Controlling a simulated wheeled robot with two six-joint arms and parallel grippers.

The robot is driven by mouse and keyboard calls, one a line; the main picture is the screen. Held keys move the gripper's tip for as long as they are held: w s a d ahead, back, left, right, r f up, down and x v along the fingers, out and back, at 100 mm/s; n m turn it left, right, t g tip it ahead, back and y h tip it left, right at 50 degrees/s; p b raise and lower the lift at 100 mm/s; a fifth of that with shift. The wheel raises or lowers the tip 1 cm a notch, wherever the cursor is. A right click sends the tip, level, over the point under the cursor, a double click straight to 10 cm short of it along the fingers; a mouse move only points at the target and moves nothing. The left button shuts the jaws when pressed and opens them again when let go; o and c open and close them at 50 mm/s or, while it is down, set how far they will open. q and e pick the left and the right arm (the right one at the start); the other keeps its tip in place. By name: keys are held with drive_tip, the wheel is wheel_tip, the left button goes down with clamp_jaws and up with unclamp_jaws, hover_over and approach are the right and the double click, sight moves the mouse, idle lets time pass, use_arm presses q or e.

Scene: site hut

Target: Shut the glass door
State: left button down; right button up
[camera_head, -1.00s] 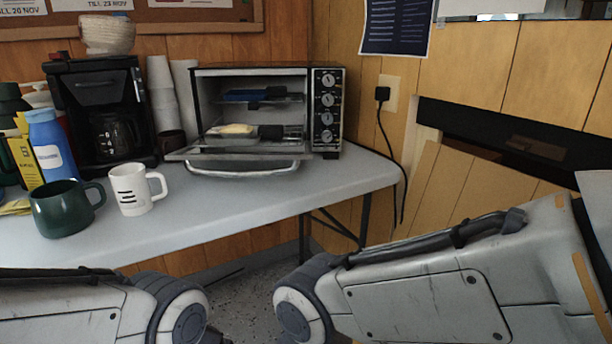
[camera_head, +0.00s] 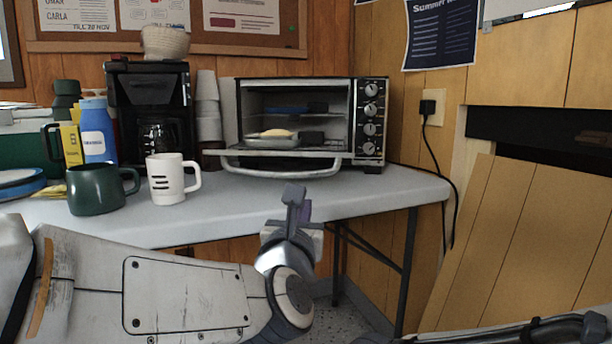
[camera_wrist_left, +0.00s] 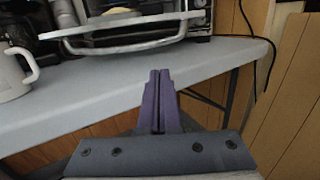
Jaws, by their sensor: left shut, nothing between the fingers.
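The toaster oven (camera_head: 230,110) stands at the back of the table. Its glass door (camera_head: 282,162) is folded down open, with a pale curved handle (camera_head: 284,173) along its front edge. The handle also shows at the top of the left wrist view (camera_wrist_left: 125,46). Inside the oven are a dish with yellow food (camera_head: 276,134) and a blue item (camera_head: 287,110) on the rack above. My left gripper (camera_head: 294,195) is shut and empty, in front of the table edge, below and apart from the door. Its closed purple fingers (camera_wrist_left: 159,75) point toward the oven. My right gripper is not in view.
A white mug (camera_head: 167,180) and a green mug (camera_head: 95,190) stand left of the oven on the table (camera_head: 235,212). A coffee maker (camera_head: 150,110) and stacked cups (camera_head: 207,110) are behind them. The table before the oven door is clear. A cord (camera_head: 440,160) hangs at right.

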use_arm(q)
drive_tip(key=b, duration=0.2)
approach(310, 172)
drive_tip(key=w, duration=0.1)
drive_tip(key=w+f, duration=0.1)
drive_tip(key=w+d, duration=0.1)
drive_tip(key=shift+w+f, duration=0.25)
drive_tip(key=shift+f, duration=0.05)
drive_tip(key=shift+w+d+r, duration=0.2)
drive_tip(key=shift+w+r, duration=0.05)
drive_tip(key=shift+w, duration=0.35)
wheel_tip(310, 172, up, 3)
drive_tip(key=shift+f, duration=0.1)
drive_tip(key=shift+w+r, duration=0.15)
drive_tip(key=shift+r, duration=0.4)
drive_tip(key=shift+p, duration=0.3)
